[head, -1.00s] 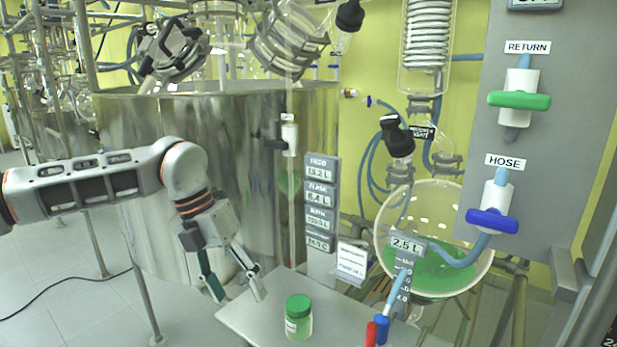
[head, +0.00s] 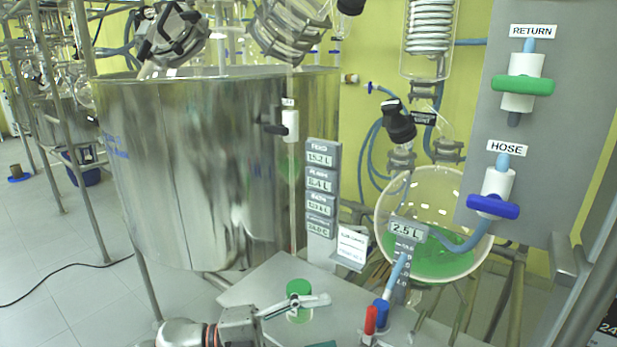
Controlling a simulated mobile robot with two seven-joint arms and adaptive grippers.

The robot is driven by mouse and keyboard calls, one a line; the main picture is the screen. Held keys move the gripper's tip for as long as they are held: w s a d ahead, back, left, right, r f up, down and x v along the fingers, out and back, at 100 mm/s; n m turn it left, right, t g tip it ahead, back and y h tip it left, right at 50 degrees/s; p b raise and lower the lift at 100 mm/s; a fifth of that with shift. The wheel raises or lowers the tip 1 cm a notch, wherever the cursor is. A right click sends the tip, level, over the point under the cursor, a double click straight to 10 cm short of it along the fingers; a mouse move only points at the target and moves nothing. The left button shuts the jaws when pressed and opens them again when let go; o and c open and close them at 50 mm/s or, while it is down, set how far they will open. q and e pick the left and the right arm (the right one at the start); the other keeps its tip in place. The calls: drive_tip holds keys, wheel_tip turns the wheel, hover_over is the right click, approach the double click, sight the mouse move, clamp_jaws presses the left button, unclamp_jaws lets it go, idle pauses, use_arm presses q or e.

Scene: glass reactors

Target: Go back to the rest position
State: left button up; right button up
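My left gripper (head: 322,321) is low in the head view, at the bottom edge over the front of the grey bench. Its fingers are apart, with one finger crossing in front of the small green-lidded jar (head: 299,287) and the teal tip of the other just showing at the bottom edge. I see nothing held between them. The jar stands upright on the bench, its lower part partly hidden by the finger; I cannot tell whether they touch. My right gripper is not in view.
The grey bench (head: 262,284) also carries red and blue valve handles (head: 381,313). A large steel vessel (head: 200,160) stands behind at left. A glass bulb with green liquid (head: 432,255) and a grey panel (head: 560,120) with valves are at right. The floor at left is mostly clear.

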use_arm(q)
drive_tip(key=a+f+n+t+y, duration=0.8)
drive_tip(key=a+f+n+t, duration=0.3)
drive_tip(key=a+f+n, duration=0.45)
drive_tip(key=s+a+f+n+g+y, duration=0.4)
drive_tip(key=s+a+f+n+y, duration=0.3)
drive_tip(key=s+a+f, duration=1.05)
drive_tip(key=w+d+n+t+y, duration=0.1)
drive_tip(key=d+n, duration=0.3)
drive_tip(key=d, duration=0.7)
drive_tip(key=shift+w+f, duration=0.35)
drive_tip(key=shift+w, duration=0.15)
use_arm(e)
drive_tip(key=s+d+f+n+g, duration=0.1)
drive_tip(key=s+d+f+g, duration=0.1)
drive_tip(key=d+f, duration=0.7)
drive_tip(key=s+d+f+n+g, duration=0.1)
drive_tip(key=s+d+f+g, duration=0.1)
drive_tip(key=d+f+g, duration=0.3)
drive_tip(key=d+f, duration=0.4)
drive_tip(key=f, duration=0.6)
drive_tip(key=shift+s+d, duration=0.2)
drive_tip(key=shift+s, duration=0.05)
